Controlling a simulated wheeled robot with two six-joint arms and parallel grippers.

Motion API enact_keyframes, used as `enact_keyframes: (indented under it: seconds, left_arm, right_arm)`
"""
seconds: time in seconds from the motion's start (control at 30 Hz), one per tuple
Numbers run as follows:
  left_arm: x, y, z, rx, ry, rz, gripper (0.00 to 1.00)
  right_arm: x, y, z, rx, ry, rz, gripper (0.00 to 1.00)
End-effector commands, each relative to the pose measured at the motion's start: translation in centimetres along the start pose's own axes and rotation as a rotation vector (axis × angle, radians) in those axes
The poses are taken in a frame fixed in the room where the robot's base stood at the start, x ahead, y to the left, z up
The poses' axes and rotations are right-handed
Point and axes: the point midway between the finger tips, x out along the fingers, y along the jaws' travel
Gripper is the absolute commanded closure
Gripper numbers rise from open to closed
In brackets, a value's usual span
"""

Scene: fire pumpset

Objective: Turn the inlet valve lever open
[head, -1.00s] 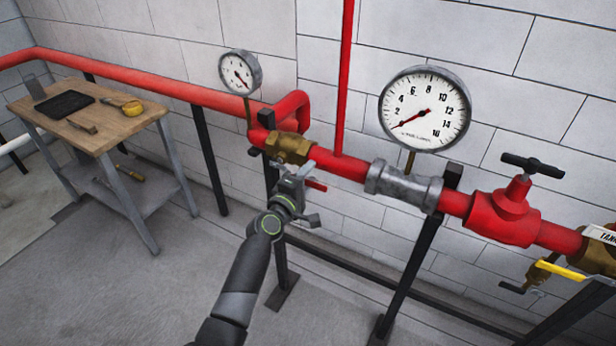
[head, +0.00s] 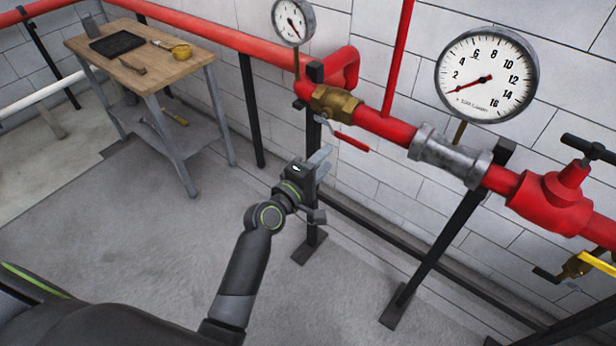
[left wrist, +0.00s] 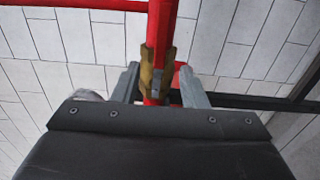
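The inlet valve is a brass body (head: 335,102) on the red pipe, below and right of the small gauge. Its red-handled lever (head: 350,142) slants down to the right from the valve. My left gripper (head: 319,160) is below and left of the lever, apart from it in the head view. In the left wrist view my left gripper (left wrist: 158,84) has its two grey fingers spread with nothing held. The brass valve (left wrist: 147,75) shows beyond the gap between them. A bit of red (left wrist: 181,76) by the right finger looks like the lever. My right gripper is out of view.
A small gauge (head: 293,22) and a large gauge (head: 486,76) stand above the pipe. A red valve with black handle (head: 553,200) is at right. Black posts (head: 436,243) support the pipe. A wooden workbench (head: 150,62) stands at left. The floor between is clear.

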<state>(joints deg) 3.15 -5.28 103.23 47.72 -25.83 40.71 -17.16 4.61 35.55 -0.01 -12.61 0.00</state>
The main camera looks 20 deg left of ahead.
Motion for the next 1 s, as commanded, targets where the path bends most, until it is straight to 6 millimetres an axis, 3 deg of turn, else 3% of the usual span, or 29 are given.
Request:
enact_keyframes:
  seconds: [0.1, 0.33, 1.0]
  left_arm:
    - [-2.3, -0.2, 0.0, 0.001, 0.001, -0.001, 0.61]
    - [-4.9, -0.1, 0.0, -0.001, 0.0, 0.0, 0.61]
    - [-5.4, -0.4, -0.1, 0.004, 0.002, -0.008, 0.61]
  right_arm:
    - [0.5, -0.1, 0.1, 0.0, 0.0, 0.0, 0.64]
    - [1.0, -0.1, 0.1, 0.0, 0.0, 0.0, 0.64]
    - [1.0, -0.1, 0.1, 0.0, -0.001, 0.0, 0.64]
